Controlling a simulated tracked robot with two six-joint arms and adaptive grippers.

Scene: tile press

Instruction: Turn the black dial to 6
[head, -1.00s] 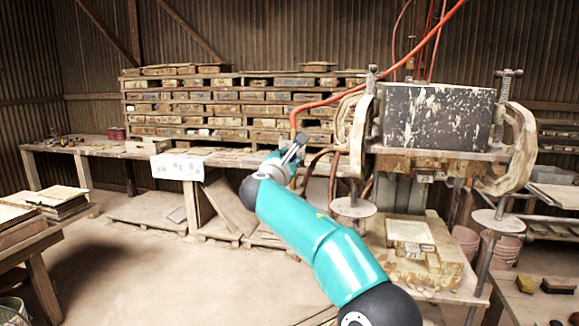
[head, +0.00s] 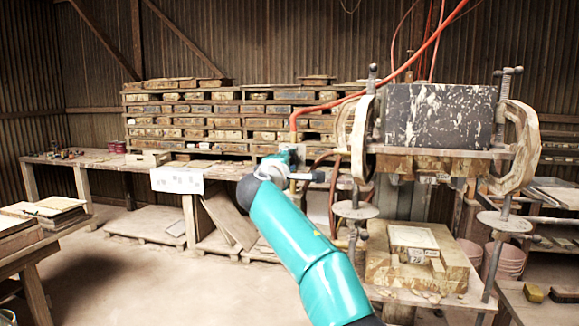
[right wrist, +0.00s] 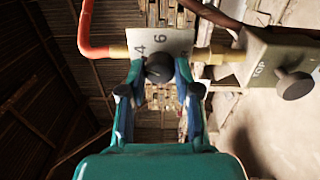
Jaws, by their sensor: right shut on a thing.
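The black dial (right wrist: 159,68) sits on a pale plate (right wrist: 178,42) in the right wrist view. The digits 4 and 6 show on the plate beyond the dial, 4 at upper left and 6 above. I cannot make out a pointer mark on the dial. My right gripper (right wrist: 160,77) has a finger on each side of the dial and is shut on it. In the head view my right gripper (head: 294,164) is beside the press, and the dial is too small or hidden to tell there. My left gripper is not in view.
A grey box (right wrist: 262,58) marked TOP, with another dark knob (right wrist: 294,85), is right of the plate. An orange hose (right wrist: 88,35) joins a brass fitting on the left. The press (head: 436,115) stands right of my arm, and shelves of stacked moulds (head: 225,120) are behind.

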